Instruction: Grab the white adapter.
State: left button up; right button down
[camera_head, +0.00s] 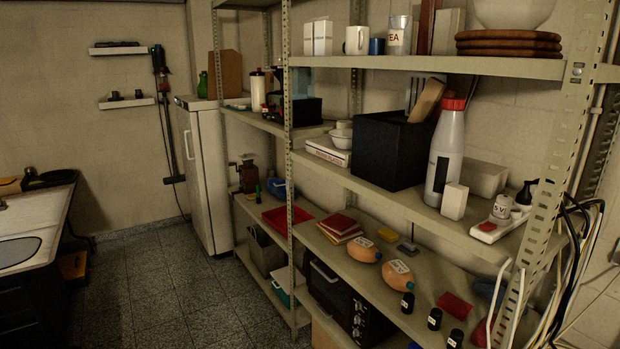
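A small white block with a dark "5V"-like label (502,206), which looks like the white adapter, is at the right end of the middle shelf. It is on or right beside a white power strip (487,233) with a red part at its near end. A plain white upright box (454,202) stands to its left, closer to the white bottle with the red cap (446,150). Neither of my grippers shows in the head view.
The metal rack's right upright (560,150) and hanging cables (572,245) stand close to the right of the labelled block. A dark pump bottle (526,193) is behind it. A black bin (390,150) fills the shelf's middle. The floor (150,300) at left is clear.

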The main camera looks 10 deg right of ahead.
aim_at(502, 203)
jog(key=z, duration=1.25)
